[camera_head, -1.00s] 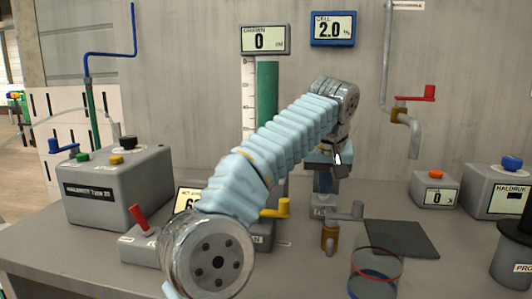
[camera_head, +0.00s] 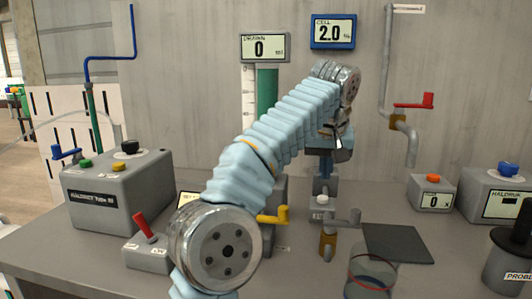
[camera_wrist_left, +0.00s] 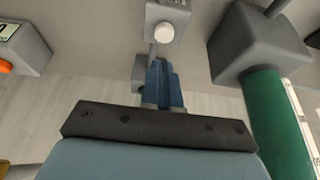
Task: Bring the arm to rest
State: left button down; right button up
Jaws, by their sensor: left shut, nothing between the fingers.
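My left arm (camera_head: 240,170), in pale blue ribbed sleeving with metal joints, comes in from the bottom and reaches up and away over the table. Its wrist (camera_head: 337,80) bends down, and my left gripper (camera_head: 342,150) is shut and empty, pointing down. My right gripper is out of view.
The grey table (camera_head: 75,255) holds a valve box (camera_head: 117,195) at left, a red-lever box (camera_head: 147,255), a yellow handle (camera_head: 272,216), a clear cylinder (camera_head: 371,275), a dark mat (camera_head: 397,243) and boxes at right. A pipe with a red handle (camera_head: 413,104) runs down the wall.

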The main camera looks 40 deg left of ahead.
pick_arm(q)
jog(key=shift+r, duration=1.15)
